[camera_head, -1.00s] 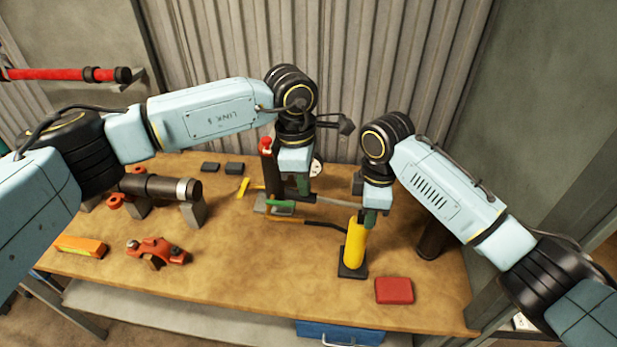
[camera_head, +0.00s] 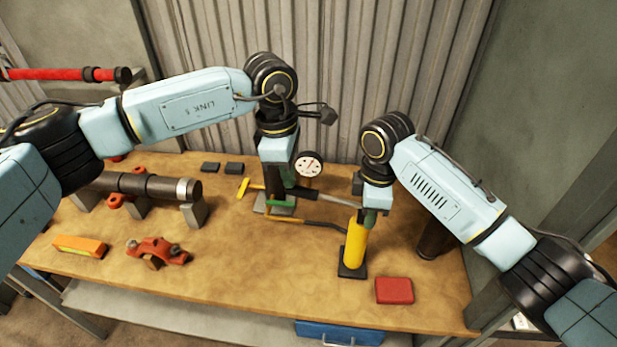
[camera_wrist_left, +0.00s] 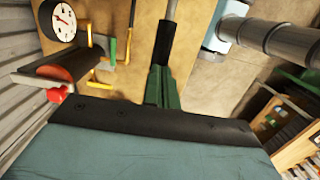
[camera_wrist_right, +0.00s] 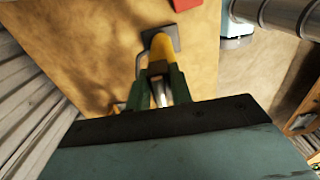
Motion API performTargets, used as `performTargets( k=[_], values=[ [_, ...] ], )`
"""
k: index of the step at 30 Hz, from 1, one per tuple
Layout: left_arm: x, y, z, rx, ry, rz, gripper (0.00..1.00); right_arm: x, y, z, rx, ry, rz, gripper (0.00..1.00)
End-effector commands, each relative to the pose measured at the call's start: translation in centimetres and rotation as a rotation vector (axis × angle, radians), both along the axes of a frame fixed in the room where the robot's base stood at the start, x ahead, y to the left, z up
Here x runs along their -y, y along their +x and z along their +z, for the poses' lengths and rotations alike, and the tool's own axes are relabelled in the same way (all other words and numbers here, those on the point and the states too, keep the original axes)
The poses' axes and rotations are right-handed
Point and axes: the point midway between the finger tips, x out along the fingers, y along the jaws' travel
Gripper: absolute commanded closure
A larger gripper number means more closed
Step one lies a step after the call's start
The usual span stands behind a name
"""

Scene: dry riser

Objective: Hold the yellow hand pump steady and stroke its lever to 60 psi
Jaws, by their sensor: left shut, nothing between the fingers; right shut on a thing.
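The yellow hand pump (camera_head: 355,243) stands upright on its black base at the bench's right side. Its lever (camera_head: 333,200) reaches left from the pump top to a dark grip. My right gripper (camera_head: 370,215) is shut around the pump's upper end; the right wrist view shows the fingers (camera_wrist_right: 160,88) with yellow body beyond. My left gripper (camera_head: 288,192) is shut and empty at the lever's grip end; in the left wrist view the dark grip (camera_wrist_left: 162,45) lies just beyond its fingertips (camera_wrist_left: 160,75). Contact is unclear. A white dial gauge (camera_head: 308,165) stands behind; its reading is too small to tell.
A yellow-and-black hose (camera_head: 310,223) runs left of the pump. A red block (camera_head: 394,290) lies front right. A dark pipe on supports (camera_head: 145,186), an orange clamp (camera_head: 158,251) and an orange level (camera_head: 80,246) lie left. The front middle is clear.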

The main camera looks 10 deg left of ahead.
Motion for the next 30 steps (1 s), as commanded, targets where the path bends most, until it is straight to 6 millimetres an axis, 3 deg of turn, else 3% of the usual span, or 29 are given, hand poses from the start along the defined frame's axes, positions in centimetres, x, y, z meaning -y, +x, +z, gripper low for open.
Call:
performTargets(
  k=[15, 21, 30],
  values=[
    [-1.1, -0.1, 9.8, 0.003, 0.001, 0.002, 1.0, 0.1, -0.2, -0.5, -0.009, -0.006, -0.001, 1.0],
    [-1.2, -0.1, 11.2, 0.002, 0.001, 0.002, 1.0, 0.1, -0.2, -0.5, -0.009, -0.006, -0.001, 1.0],
    [-1.2, -0.1, 11.3, 0.002, 0.001, 0.001, 1.0, 0.1, -0.2, -0.5, -0.009, -0.006, -0.001, 1.0]
  ],
)
